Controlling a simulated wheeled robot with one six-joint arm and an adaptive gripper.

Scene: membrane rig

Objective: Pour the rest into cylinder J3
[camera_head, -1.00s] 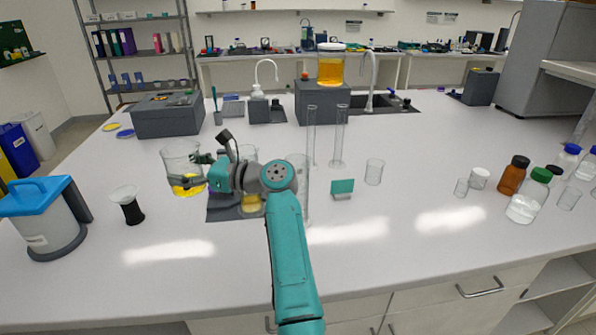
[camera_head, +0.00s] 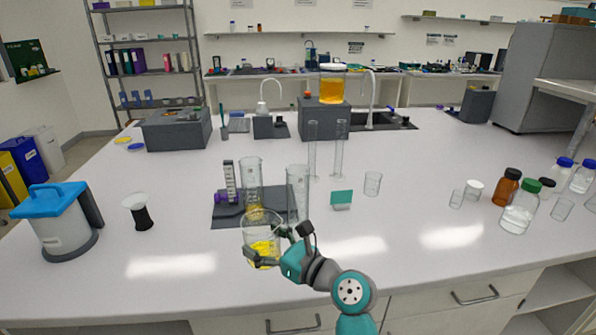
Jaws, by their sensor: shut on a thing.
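My gripper (camera_head: 276,246) is shut on a clear glass beaker (camera_head: 262,222) with yellow liquid in its bottom. The beaker is about upright, in front of the dark mat (camera_head: 229,211). On the mat stands a graduated cylinder (camera_head: 253,172) with some yellow liquid low in it; the beaker partly overlaps its lower end in view. Another clear cylinder (camera_head: 297,182) stands just right of it and looks empty. Two taller, thin cylinders (camera_head: 312,140) (camera_head: 339,155) stand farther back. No J3 marking is readable, so I cannot tell which cylinder is J3.
A purple-based device (camera_head: 230,182) is on the mat. A blue-lidded canister (camera_head: 60,225) and a black-and-white stand (camera_head: 138,212) are left. Bottles (camera_head: 520,208) crowd the right. The front-left bench is clear.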

